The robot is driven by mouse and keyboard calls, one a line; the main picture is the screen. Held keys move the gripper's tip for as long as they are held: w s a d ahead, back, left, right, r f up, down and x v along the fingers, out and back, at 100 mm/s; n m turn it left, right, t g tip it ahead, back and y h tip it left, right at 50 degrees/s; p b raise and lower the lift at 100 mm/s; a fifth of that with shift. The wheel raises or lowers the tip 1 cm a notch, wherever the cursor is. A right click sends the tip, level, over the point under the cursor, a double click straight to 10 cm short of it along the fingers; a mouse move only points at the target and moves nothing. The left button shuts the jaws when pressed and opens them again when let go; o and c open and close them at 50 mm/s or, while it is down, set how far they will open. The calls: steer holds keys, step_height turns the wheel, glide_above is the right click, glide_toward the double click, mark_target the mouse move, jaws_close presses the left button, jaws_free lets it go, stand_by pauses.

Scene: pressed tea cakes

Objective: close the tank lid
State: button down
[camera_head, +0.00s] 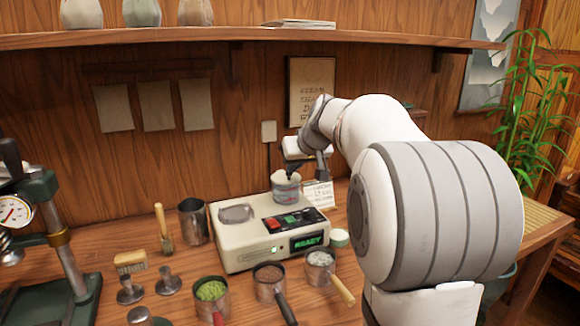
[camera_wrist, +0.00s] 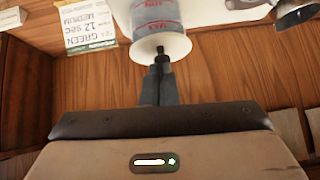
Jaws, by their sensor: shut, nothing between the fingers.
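The tank (camera_head: 287,190) is a clear cylinder with red markings. It stands at the back of the cream tea machine (camera_head: 241,251), whose green display reads READY. In the wrist view the tank (camera_wrist: 156,12) appears upside down. The lid (camera_wrist: 180,47) shows there as a pale white disc across the tank's end, looking flat on it; I cannot tell whether it is fully seated. My gripper (camera_head: 291,173) points down at the tank top in the head view. In the wrist view my gripper (camera_wrist: 161,58) is shut and empty, its fingertips overlapping the lid; contact is unclear.
A printed card (camera_head: 320,194) stands behind the machine. A metal cup (camera_head: 193,221) is at its left; several handled cups, including one of green powder (camera_head: 211,291), stand in front. A green press (camera_head: 58,235) is at far left. A shelf (camera_head: 240,39) runs above.

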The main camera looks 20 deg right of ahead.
steer(key=shift+w+r, duration=0.1)
steer(key=shift+r, duration=0.05)
steer(key=shift+w+r+p, duration=0.35)
steer(key=shift+w+p, duration=0.25)
steer(key=shift+p, duration=0.1)
